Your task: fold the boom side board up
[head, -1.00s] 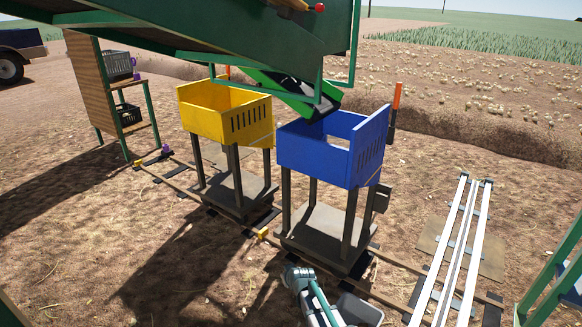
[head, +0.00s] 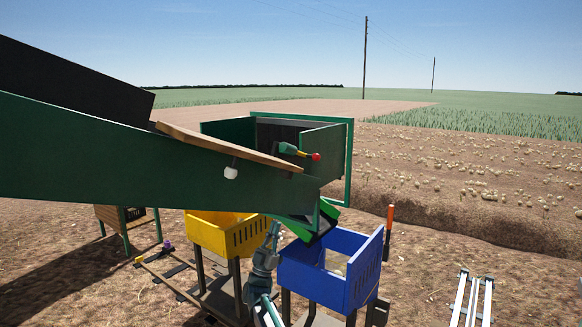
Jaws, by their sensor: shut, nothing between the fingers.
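The green boom (head: 90,155) of the elevator slopes in from the left in the head view. A long brown wooden board (head: 225,146) lies slanted along its near upper edge; I take this as the side board. A white knob (head: 231,171) hangs below the board, near its middle. My gripper (head: 274,230) is small in view and looks shut and empty. It points upward between the yellow and blue crates, below the boom, apart from the board and to the right of the knob.
The yellow crate (head: 212,236) and blue crate (head: 328,277) stand on stands beside my arm. A green chute (head: 315,226) hangs above the blue crate. A red-tipped lever (head: 300,152) sticks out at the boom's head. White rails (head: 472,299) lie at the right; ground there is open.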

